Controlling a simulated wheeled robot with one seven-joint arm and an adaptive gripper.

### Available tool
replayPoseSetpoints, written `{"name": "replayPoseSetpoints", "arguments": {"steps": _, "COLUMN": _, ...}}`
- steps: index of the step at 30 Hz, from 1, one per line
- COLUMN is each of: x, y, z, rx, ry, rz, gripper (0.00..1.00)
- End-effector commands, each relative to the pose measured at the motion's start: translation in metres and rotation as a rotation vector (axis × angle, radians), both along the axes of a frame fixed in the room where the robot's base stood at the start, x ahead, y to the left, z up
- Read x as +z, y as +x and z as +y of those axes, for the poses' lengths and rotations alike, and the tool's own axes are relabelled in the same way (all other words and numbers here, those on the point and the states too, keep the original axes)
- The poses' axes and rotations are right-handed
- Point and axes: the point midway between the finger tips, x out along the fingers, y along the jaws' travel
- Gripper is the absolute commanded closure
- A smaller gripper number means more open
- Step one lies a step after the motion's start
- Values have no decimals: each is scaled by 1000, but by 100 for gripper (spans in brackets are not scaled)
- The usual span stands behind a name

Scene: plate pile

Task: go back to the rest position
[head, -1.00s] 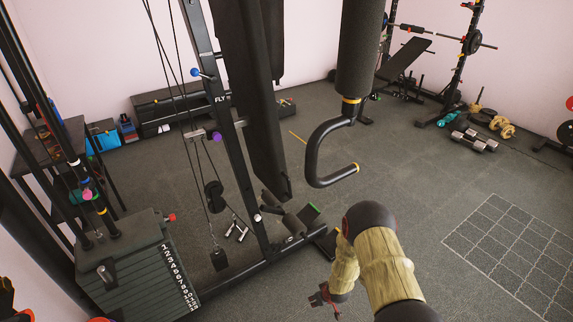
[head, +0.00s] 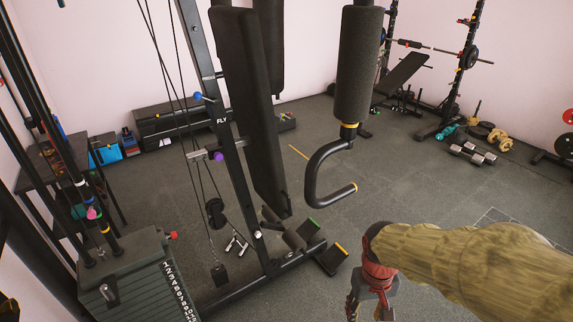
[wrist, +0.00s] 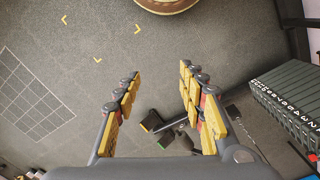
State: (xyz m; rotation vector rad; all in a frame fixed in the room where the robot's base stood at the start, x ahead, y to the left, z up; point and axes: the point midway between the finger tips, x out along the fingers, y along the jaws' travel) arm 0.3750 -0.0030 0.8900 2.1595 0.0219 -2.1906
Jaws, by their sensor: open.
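My gripper (head: 368,306) shows at the bottom of the head view, right of centre, hanging from my arm with its fingers pointing down and partly cut off by the frame edge. In the wrist view my gripper (wrist: 160,72) is open, its two yellow-padded fingers well apart with nothing between them. The dark gym floor lies beyond the fingertips. No object is held.
A fly machine with a black back pad (head: 247,110) and a padded arm (head: 360,75) stands left of my arm. Its weight stack (head: 145,275) is at the lower left. Dumbbells (head: 473,153) lie at the right back. Open floor (head: 420,190) lies between.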

Motion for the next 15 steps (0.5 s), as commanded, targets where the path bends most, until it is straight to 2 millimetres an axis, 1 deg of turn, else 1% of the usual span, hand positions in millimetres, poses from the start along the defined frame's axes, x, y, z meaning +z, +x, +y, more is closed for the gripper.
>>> {"name": "replayPoseSetpoints", "arguments": {"steps": 1, "x": 22, "y": -12, "z": 1, "rx": -9, "ry": 6, "rz": -23, "gripper": 59}}
{"name": "replayPoseSetpoints", "arguments": {"steps": 6, "x": 73, "y": -46, "z": 4, "rx": -32, "ry": 27, "rz": -103, "gripper": 59}}
{"name": "replayPoseSetpoints", "arguments": {"steps": 8, "x": 90, "y": -54, "z": 5, "rx": -37, "ry": 34, "rz": -147, "gripper": 59}}
{"name": "replayPoseSetpoints", "arguments": {"steps": 9, "x": 101, "y": -59, "z": 5, "rx": -39, "ry": 38, "rz": -183, "gripper": 59}}
{"name": "replayPoseSetpoints", "arguments": {"steps": 15, "x": 157, "y": -74, "z": 4, "rx": -44, "ry": 47, "rz": -366, "gripper": 59}}
